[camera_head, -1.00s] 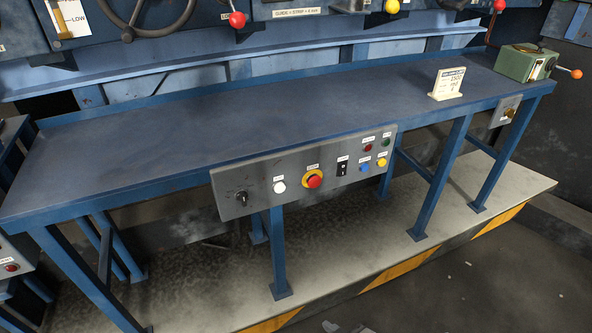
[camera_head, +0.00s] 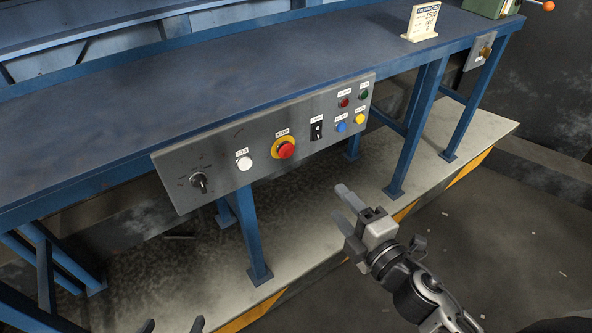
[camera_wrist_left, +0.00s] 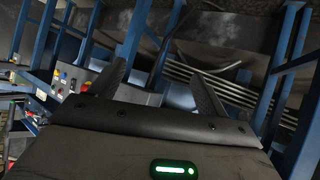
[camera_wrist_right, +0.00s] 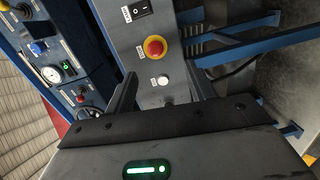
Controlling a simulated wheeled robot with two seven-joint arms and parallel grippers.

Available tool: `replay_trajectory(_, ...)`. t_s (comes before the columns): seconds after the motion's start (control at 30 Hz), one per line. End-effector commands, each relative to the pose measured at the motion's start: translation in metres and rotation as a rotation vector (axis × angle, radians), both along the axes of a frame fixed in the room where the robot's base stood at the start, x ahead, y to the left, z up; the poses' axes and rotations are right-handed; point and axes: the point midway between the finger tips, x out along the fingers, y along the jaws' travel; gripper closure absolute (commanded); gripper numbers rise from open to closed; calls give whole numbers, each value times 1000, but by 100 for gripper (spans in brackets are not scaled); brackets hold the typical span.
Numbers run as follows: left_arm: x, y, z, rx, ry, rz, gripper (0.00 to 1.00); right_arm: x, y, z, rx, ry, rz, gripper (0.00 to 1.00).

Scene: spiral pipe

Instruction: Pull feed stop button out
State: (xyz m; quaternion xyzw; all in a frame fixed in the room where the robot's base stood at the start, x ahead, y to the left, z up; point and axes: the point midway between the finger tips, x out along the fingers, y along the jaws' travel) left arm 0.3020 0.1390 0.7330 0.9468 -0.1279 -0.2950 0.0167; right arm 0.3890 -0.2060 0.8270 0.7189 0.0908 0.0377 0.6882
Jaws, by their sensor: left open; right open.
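A red mushroom button (camera_head: 286,149) in a yellow collar sits on the grey control panel (camera_head: 222,165) on the bench front. A label is above it, too small to read surely. In the right wrist view the red button (camera_wrist_right: 155,47) shows just beyond the open fingers. My right gripper (camera_head: 344,205) is open and empty, right of and below the button, apart from the panel. My left gripper (camera_head: 172,325) is open at the bottom edge, only its fingertips showing, below the panel. The left wrist view shows both its fingers (camera_wrist_left: 157,70) apart, with nothing between them.
A white button (camera_head: 244,163), a black rotary knob (camera_head: 199,181), a black switch (camera_head: 317,129) and a blue button (camera_head: 341,127) share the panel. Blue bench legs (camera_head: 252,235) stand below. A sign (camera_head: 422,22) stands on the bench. Floor at right is open.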

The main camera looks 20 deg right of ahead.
Motion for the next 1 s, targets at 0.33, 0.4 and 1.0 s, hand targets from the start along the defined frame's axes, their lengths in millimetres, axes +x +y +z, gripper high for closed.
replay_trajectory(0.33, 1, -3, -4, -21, -12, -2, 24, 19, 7, 9, -423, -175, 110, 45)
replay_trajectory(0.4, 1, -3, -1, -16, -9, -2, 24, 29, 10, 11, -421, -175, 110, 45)
replay_trajectory(1.0, -1, 1, -1, 26, 12, -10, 24, 144, 43, 7, -415, -172, 109, 45)
